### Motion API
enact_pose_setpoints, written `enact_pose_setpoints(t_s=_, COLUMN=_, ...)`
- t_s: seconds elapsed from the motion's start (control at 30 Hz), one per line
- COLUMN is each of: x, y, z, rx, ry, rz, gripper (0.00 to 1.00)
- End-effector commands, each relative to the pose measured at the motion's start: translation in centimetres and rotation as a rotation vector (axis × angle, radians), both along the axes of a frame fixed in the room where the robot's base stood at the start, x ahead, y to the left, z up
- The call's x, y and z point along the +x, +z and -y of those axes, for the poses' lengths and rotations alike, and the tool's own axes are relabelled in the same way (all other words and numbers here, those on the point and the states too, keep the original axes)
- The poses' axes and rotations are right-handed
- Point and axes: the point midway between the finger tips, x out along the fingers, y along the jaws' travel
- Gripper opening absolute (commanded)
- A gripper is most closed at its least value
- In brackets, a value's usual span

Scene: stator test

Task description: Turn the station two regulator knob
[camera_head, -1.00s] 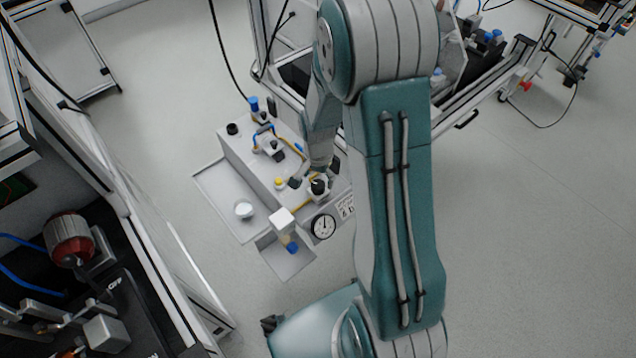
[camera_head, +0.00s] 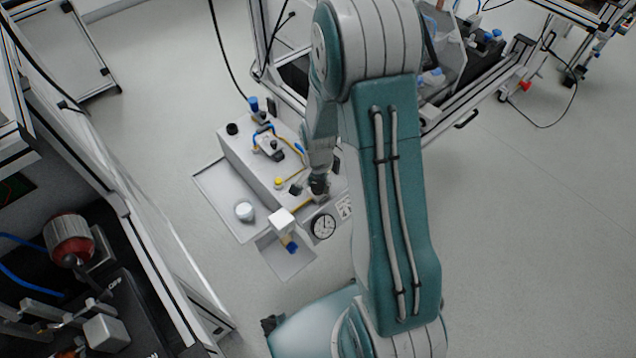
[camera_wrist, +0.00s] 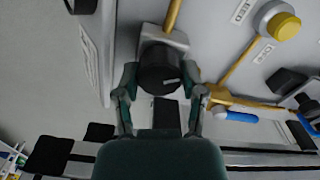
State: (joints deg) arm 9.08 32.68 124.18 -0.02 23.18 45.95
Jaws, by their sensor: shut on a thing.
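The regulator knob (camera_wrist: 158,68) is a dark round knob with a pale mark on its face, seen in the wrist view on a light metal block. My gripper (camera_wrist: 160,80) has one finger on each side of it and is shut on it. In the head view my gripper (camera_head: 317,188) is down at the front right of the grey station box (camera_head: 238,153) and hides the knob.
A yellow button (camera_wrist: 283,26) and brass-coloured pipes (camera_wrist: 245,104) lie to the right of the knob in the wrist view. A white cup (camera_head: 245,211) stands on the tray left of the box. A white block (camera_head: 282,222) with a blue-tipped part stands in front.

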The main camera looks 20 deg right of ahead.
Motion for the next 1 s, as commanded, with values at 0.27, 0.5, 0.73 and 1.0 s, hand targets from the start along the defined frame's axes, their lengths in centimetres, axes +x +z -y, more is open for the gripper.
enact_pose_setpoints(t_s=0.27, x=0.07, y=-0.08, z=-0.04, rx=0.0, ry=0.085, rz=0.001, gripper=0.06)
enact_pose_setpoints(t_s=0.5, x=0.08, y=-0.09, z=-0.06, rx=0.0, ry=0.266, rz=0.001, gripper=0.06)
enact_pose_setpoints(t_s=0.73, x=0.1, y=-0.1, z=-0.07, rx=-0.001, ry=0.475, rz=0.002, gripper=0.06)
enact_pose_setpoints(t_s=1.0, x=0.1, y=-0.1, z=-0.1, rx=0.0, ry=0.685, rz=0.002, gripper=0.06)
